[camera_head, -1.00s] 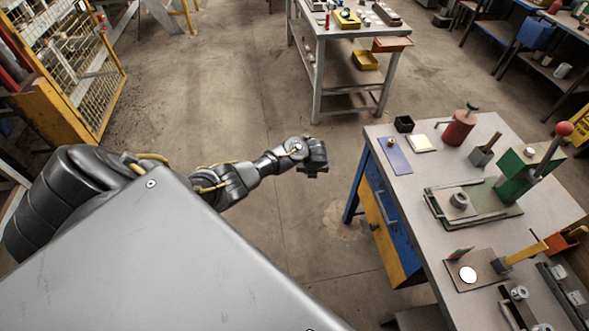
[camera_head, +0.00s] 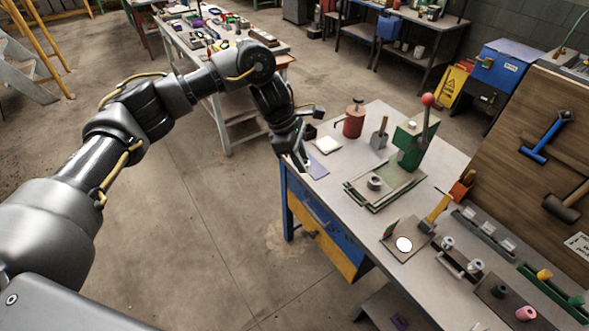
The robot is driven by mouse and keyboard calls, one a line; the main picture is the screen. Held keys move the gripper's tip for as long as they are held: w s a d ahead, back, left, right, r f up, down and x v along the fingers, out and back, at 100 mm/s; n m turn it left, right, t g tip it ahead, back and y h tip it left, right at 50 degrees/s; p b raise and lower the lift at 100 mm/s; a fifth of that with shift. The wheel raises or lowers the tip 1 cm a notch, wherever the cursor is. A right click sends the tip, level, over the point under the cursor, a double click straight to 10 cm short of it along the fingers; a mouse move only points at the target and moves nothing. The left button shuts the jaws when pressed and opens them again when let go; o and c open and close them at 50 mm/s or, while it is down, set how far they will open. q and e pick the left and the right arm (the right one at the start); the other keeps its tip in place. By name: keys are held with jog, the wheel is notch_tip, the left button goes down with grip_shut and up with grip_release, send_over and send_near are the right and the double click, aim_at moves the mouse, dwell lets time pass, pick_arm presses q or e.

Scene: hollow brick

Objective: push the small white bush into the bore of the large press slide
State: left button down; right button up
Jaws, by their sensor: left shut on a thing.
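My left gripper (camera_head: 298,160) reaches down at the far left corner of the workbench, over the blue plate (camera_head: 316,167). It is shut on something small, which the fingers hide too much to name. A green hand press (camera_head: 409,153) with a red-knobbed lever stands on the bench to the right. In front of it, a grey ring-shaped piece (camera_head: 374,182) sits on a flat plate; I cannot tell whether this is the slide with the bore. A white round spot (camera_head: 403,244) lies on a brown board nearer the front; I cannot tell whether it is the bush. My right gripper is out of view.
A red can (camera_head: 354,121), a white pad (camera_head: 326,145) and a grey block with a handle (camera_head: 379,137) stand near the gripper. Trays with small cylinders (camera_head: 460,262) fill the bench's front right. The floor left of the bench is clear.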

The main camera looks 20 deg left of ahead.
pick_arm(q)
jog(key=s+a+m+g+b, duration=0.25)
jog(key=s+a+m, duration=0.25)
jog(key=s+m, duration=0.3)
jog(key=s+a+f+b, duration=0.2)
jog(key=f+b, duration=0.4)
jog(key=s+a+f+b, duration=0.2)
jog(key=s+f+b, duration=0.1)
jog(key=f+b, duration=0.3)
jog(key=shift+s+a+y, duration=0.2)
jog(key=shift+s+y, duration=0.05)
jog(key=shift+y, duration=0.15)
